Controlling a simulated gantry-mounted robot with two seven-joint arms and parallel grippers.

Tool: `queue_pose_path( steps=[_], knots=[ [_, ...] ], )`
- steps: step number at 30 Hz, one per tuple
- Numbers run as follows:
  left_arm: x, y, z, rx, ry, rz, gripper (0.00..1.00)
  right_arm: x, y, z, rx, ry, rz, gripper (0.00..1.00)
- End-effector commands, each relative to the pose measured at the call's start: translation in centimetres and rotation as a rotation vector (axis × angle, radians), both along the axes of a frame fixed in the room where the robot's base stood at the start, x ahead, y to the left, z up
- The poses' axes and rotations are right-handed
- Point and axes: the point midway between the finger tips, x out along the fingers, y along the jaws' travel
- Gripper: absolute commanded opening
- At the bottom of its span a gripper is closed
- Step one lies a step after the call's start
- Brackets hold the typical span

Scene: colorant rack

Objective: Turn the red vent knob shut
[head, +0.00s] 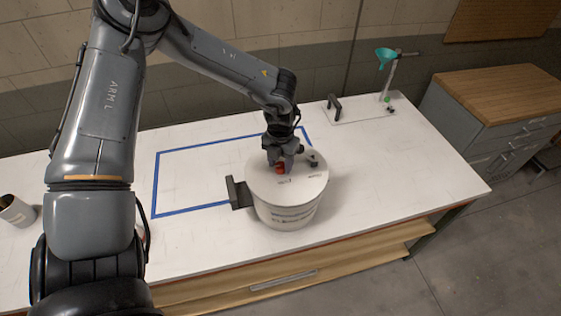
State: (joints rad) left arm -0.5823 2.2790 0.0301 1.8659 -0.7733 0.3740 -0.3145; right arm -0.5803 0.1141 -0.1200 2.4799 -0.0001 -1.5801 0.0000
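The red vent knob (280,169) sits on top of a round white drum (288,205) near the middle of the table. My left gripper (281,162) points down right at the knob, and its fingers partly cover it. The picture is too small to tell whether the fingers are closed on the knob or only around it. A small dark fitting (313,159) stands on the drum top to the right of the gripper. My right gripper is not in view.
The drum stands against a dark bracket (238,191) at the edge of a blue tape outline (155,185). A stand with a green funnel (385,56) is at the back right. A cup (15,211) lies at the far left. The table right of the drum is clear.

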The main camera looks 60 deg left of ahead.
Motion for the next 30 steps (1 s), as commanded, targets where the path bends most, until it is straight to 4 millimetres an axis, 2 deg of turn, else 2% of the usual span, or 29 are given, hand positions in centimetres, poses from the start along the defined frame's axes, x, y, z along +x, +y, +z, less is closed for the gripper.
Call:
queue_pose_path(
  steps=[1,8,19,30],
  knots=[
    [0.0,0.0,0.0,0.000,0.000,0.000,0.39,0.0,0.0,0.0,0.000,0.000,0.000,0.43],
    [0.0,0.0,0.0,0.000,0.000,0.000,0.04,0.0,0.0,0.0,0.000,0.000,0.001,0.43],
    [0.0,0.0,-0.1,0.000,0.001,-0.062,0.04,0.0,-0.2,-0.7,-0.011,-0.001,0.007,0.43],
    [0.0,0.0,-0.2,0.000,0.000,-0.339,0.04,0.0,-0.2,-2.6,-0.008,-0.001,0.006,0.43]
  ],
)
